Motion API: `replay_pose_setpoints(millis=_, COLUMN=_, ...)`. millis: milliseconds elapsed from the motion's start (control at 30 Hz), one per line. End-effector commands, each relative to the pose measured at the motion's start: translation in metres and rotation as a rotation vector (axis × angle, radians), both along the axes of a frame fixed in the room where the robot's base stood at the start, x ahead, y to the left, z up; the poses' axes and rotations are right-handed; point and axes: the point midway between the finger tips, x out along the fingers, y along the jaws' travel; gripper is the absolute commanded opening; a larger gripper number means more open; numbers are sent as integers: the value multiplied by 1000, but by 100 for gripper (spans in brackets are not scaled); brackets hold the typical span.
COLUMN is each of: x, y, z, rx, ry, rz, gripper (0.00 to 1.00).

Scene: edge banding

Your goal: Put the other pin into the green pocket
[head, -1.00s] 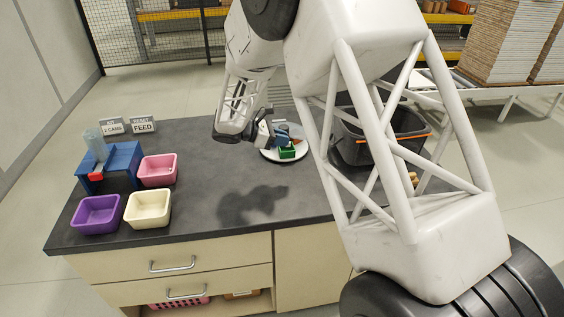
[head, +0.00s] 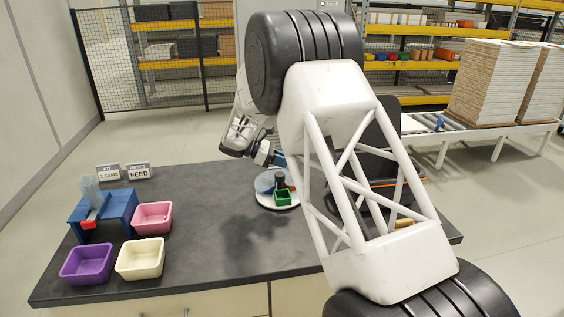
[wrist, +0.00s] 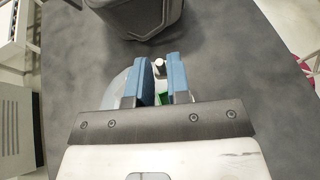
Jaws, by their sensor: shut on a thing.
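My gripper (head: 279,160) has two blue fingers and is above and behind the white round plate (head: 264,202). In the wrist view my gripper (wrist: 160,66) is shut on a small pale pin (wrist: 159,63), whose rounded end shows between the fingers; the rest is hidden. The green pocket (head: 283,198) is an open square box on the plate's front right. A dark upright piece (head: 279,180) stands at or behind it; I cannot tell which. The green pocket (wrist: 163,98) shows only partly between the fingers in the wrist view.
Pink (head: 153,217), cream (head: 140,258) and purple (head: 87,264) bins and a blue stand (head: 103,213) are at the left of the table. A dark grey crate (wrist: 137,15) is beyond the plate. The dark tabletop (head: 215,235) is clear in the middle.

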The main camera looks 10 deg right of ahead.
Motion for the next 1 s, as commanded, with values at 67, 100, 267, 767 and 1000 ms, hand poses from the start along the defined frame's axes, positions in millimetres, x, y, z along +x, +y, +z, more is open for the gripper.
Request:
replay_pose_setpoints(millis=67, x=0, y=0, z=0, rx=0, ry=0, rz=0, gripper=0)
replay_pose_setpoints(millis=100, x=0, y=0, z=-1, rx=0, ry=0, rz=0, gripper=0)
replay_pose_setpoints(millis=267, x=0, y=0, z=-6, rx=0, ry=0, rz=0, gripper=0)
replay_pose_setpoints(millis=767, x=0, y=0, z=-45, rx=0, ry=1, rz=0, gripper=0)
replay_pose_setpoints(millis=1000, x=0, y=0, z=-58, rx=0, ry=1, rz=0, gripper=0)
